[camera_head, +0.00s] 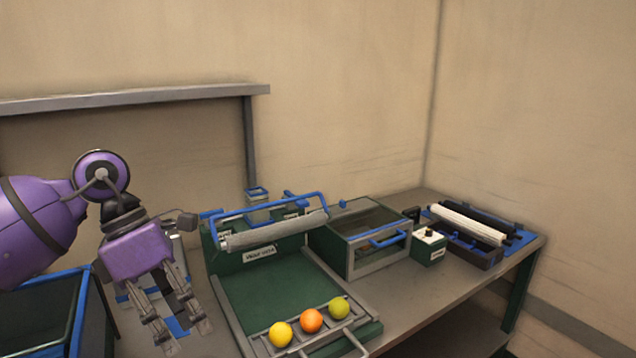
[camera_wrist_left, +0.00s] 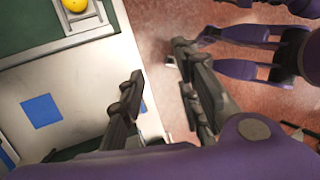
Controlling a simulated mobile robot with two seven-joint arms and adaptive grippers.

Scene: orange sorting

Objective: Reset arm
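My left gripper (camera_head: 187,338) hangs at the left in the head view, fingers pointing down, beside the green tray. Its fingers stand apart with nothing between them, and they also show apart in the left wrist view (camera_wrist_left: 160,85). A yellow fruit (camera_head: 281,334), an orange fruit (camera_head: 311,320) and a green fruit (camera_head: 339,307) lie in a row on a rack at the front of the green tray (camera_head: 262,290). The yellow fruit also shows at the top of the left wrist view (camera_wrist_left: 75,5). My right gripper cannot be made out in the head view.
A grey roller (camera_head: 272,232) with a blue handle spans the tray's back. To its right stand a glass-topped box (camera_head: 365,262), a small green control box (camera_head: 428,250) and a roller unit (camera_head: 470,225). A blue-rimmed green bin (camera_head: 40,305) is at the far left. A grey shelf (camera_head: 130,98) runs along the wall.

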